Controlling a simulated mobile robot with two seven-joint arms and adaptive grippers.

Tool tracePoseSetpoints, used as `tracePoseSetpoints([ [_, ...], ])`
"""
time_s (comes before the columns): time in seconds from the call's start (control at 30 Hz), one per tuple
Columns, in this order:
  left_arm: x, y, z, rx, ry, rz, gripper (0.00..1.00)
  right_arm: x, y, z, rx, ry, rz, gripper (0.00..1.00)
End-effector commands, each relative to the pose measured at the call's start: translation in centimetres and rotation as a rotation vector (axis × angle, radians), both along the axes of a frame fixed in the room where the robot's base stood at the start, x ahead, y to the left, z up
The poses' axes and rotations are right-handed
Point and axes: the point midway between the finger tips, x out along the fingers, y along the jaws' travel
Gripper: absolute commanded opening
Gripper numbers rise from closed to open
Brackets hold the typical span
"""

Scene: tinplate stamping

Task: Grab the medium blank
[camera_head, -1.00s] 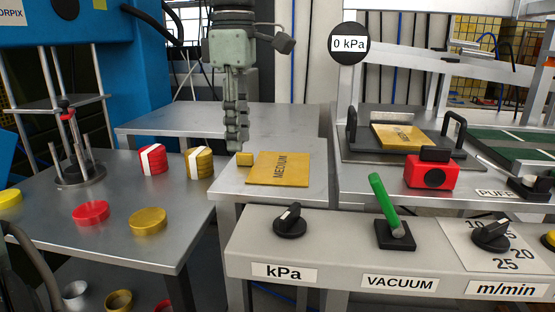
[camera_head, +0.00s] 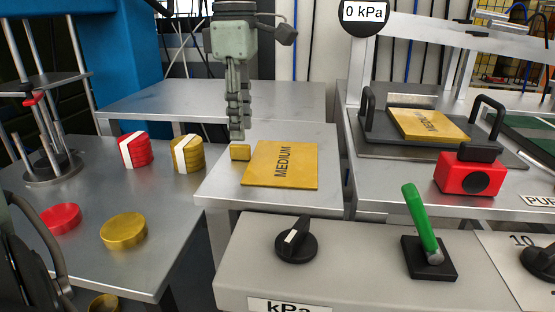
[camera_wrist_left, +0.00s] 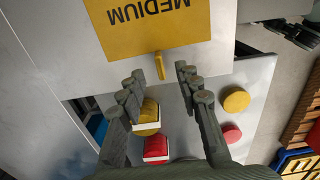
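The medium blank (camera_head: 300,168) is a flat yellow sheet marked MEDIUM, lying on a grey metal table, with a small raised yellow tab (camera_head: 240,153) at its left edge. In the left wrist view the blank (camera_wrist_left: 185,30) is at the top and its tab (camera_wrist_left: 159,66) points toward the fingers. My left gripper (camera_head: 237,134) points down just above and behind the tab. In the wrist view my left gripper (camera_wrist_left: 160,77) is open and empty, its fingertips on either side of the tab's line. Contact with the tab is not visible.
Red (camera_head: 135,150) and yellow (camera_head: 187,154) banded stacks and loose discs stand on the left table (camera_head: 95,215). Another yellow blank (camera_head: 430,125) lies on a dark handled plate at right. A red box (camera_head: 468,175), green lever (camera_head: 420,220) and black knob (camera_head: 296,243) are nearby.

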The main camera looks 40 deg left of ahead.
Motion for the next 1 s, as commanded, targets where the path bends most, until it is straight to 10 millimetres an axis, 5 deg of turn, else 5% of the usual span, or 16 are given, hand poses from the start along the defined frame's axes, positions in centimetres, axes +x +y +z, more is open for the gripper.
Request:
tracePoseSetpoints([
  [0.23, 0.2, -0.4, -3.8, -0.002, 0.003, -0.001, 0.34, 0.9, 0.7, 0.1, 0.012, -0.041, 0.017, 0.31],
  [0.5, 0.2, -0.4, -4.2, -0.001, 0.001, 0.000, 0.34, 1.3, 0.9, 0.2, 0.016, -0.056, 0.023, 0.31],
  [0.77, 0.2, -0.4, -4.2, 0.000, 0.000, 0.000, 0.01, 1.2, 0.9, 0.2, 0.015, -0.054, 0.023, 0.31],
  [1.0, 0.2, -0.4, -4.2, 0.000, 0.000, 0.000, 0.00, 1.2, 0.8, 0.2, 0.015, -0.053, 0.023, 0.31],
])
